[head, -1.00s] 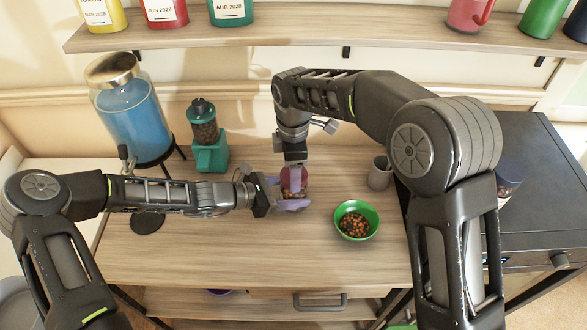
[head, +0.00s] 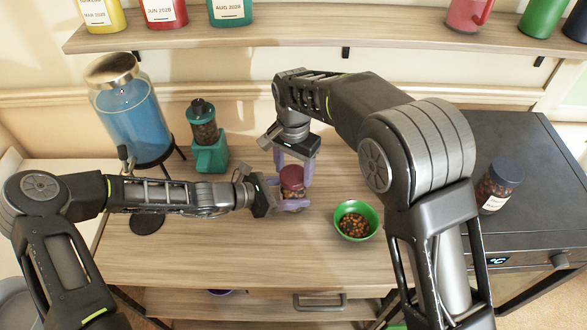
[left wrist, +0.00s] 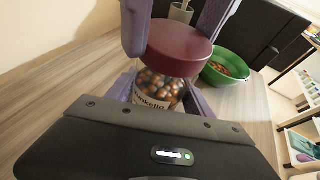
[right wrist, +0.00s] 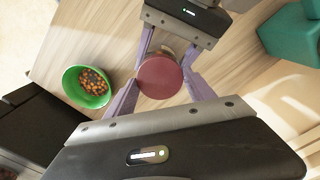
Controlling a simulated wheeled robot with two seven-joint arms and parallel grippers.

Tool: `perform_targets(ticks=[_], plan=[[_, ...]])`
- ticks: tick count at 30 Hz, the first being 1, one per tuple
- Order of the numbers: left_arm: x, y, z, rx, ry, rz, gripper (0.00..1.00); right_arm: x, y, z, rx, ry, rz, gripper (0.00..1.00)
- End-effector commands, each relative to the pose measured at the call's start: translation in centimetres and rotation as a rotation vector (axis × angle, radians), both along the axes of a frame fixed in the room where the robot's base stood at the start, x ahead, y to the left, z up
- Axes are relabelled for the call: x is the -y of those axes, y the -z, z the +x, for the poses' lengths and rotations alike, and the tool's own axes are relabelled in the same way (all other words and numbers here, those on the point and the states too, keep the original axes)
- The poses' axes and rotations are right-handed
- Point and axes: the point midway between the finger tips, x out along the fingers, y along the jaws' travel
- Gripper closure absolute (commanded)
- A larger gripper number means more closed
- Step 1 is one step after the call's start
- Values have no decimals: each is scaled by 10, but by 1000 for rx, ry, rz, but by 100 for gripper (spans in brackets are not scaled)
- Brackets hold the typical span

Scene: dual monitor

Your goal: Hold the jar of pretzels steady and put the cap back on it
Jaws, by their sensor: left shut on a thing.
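The jar (left wrist: 158,88) is clear, with a partly readable white label and small round brown pieces inside. It stands upright on the wooden table. A dark red cap (head: 292,176) sits on its top; the cap also shows in the left wrist view (left wrist: 180,48) and right wrist view (right wrist: 160,77). I cannot tell how tight it is. My left gripper (head: 284,197) is shut on the jar's body from the left.
A green bowl (head: 356,220) of brown pieces stands right of the jar. A teal grinder (head: 208,140) and blue drink dispenser (head: 138,115) stand back left. A blue-lidded jar (head: 497,185) stands on the dark unit at right. The table front is clear.

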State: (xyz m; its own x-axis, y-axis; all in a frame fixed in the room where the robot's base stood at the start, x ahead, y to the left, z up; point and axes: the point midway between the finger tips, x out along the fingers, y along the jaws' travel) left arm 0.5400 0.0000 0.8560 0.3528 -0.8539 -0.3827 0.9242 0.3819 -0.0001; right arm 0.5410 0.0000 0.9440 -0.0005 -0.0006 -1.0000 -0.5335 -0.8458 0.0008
Motion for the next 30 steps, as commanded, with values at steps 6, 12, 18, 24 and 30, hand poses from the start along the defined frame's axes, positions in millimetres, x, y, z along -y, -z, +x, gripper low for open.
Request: perform_targets(ticks=[6,12,18,24,30], plan=[[0,1,0,-2,0,1,100,0,-1,0,1,-3,2,20],[0,1,0,-1,0,1,100,0,0,0,1,-3,1,13],[0,1,0,-1,0,1,100,0,-2,0,1,-4,1,13],[0,1,0,-1,0,1,100,-1,-18,1,2,-4,2,13],[0,1,0,-1,0,1,100,-1,-54,1,4,-4,3,13]])
